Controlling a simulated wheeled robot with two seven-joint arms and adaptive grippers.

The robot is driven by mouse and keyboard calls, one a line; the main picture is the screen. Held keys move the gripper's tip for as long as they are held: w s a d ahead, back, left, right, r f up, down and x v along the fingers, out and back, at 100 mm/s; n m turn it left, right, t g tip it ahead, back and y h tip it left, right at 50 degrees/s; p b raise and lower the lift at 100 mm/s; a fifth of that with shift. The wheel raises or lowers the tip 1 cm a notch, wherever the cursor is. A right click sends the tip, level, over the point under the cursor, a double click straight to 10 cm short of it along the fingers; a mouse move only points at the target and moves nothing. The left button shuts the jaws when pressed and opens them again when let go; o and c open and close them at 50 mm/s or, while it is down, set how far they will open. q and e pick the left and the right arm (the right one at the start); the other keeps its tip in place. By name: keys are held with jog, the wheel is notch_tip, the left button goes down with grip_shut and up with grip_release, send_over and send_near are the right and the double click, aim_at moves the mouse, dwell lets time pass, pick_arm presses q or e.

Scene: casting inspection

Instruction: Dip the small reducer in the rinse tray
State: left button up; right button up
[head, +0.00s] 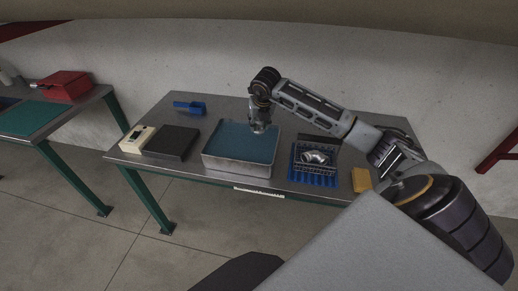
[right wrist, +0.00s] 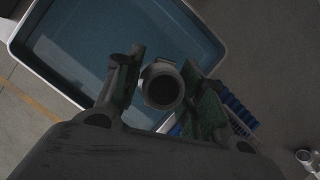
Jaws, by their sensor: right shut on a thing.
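The rinse tray (head: 236,168) is a light-walled rectangular tray filled with blue liquid, in the middle of the table. My right gripper (head: 259,127) is above the tray's right part, pointing down. In the right wrist view my right gripper (right wrist: 163,88) is shut on a round grey metal fitting, the small reducer (right wrist: 162,86), with its dark open end facing the camera. The tray (right wrist: 62,84) lies below it in that view. How far the reducer is above the liquid I cannot tell. My left gripper is not in view.
A blue rack (head: 314,180) with a grey metal fitting (head: 317,157) on it stands right of the tray. A yellow block (head: 362,180) is farther right. A black pad (head: 171,142), a cream device (head: 136,139) and a blue item (head: 189,107) are left of the tray.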

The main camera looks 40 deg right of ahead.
jog(key=shift+r+p, duration=0.7)
jog(key=shift+r, duration=1)
jog(key=shift+f, duration=0.1)
